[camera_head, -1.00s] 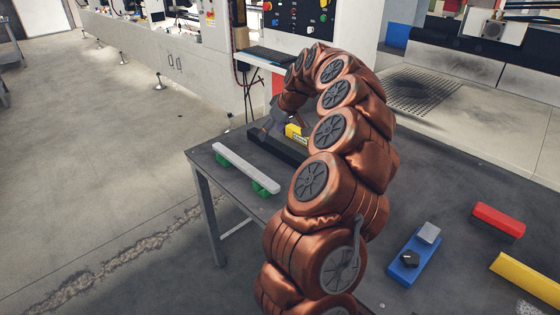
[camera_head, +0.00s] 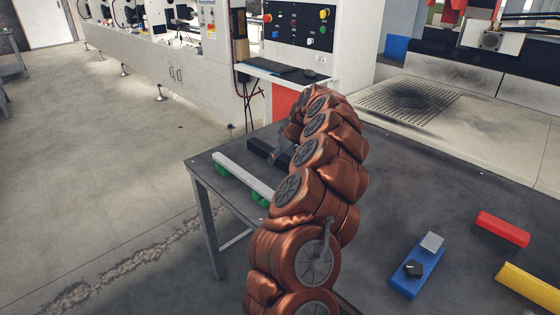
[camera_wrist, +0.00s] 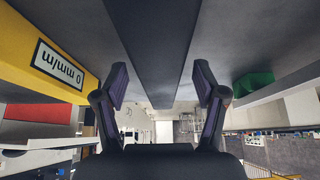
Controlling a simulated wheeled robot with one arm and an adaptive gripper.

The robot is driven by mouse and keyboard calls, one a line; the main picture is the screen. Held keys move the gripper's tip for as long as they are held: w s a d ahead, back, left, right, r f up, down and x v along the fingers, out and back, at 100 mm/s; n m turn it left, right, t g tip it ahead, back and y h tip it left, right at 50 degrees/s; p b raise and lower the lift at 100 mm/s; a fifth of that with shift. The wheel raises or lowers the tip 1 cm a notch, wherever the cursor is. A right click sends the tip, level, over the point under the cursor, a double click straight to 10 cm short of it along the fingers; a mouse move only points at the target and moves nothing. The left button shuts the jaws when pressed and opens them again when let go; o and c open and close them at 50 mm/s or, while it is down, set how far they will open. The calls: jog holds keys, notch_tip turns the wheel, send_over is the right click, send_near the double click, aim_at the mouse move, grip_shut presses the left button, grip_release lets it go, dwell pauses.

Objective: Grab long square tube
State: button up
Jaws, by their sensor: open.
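A long black square bar (camera_head: 262,148) lies on the dark table near its far left edge, partly hidden behind my arm. In the wrist view the black bar (camera_wrist: 152,40) runs down the middle, between my gripper's fingers. My gripper (camera_wrist: 160,84) is open, one finger on each side of the bar's line, with visible gaps. I cannot tell whether the fingertips are above the bar or beside it. A light grey square bar (camera_head: 240,175) rests on green supports (camera_head: 222,169) to the left of the black bar. Which one is the tube is not marked.
A yellow block labelled "0 mm/m" (camera_wrist: 40,48) lies left of the black bar in the wrist view. A green support (camera_wrist: 253,84) is at right. A blue block (camera_head: 415,270), a red bar (camera_head: 502,229) and a yellow bar (camera_head: 530,288) lie on the right of the table (camera_head: 400,195).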

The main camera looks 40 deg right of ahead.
jog(key=shift+w+f, duration=0.15)
jog(key=shift+f, duration=0.25)
jog(key=shift+c, duration=0.3)
grip_shut()
jog(key=shift+r, duration=0.1)
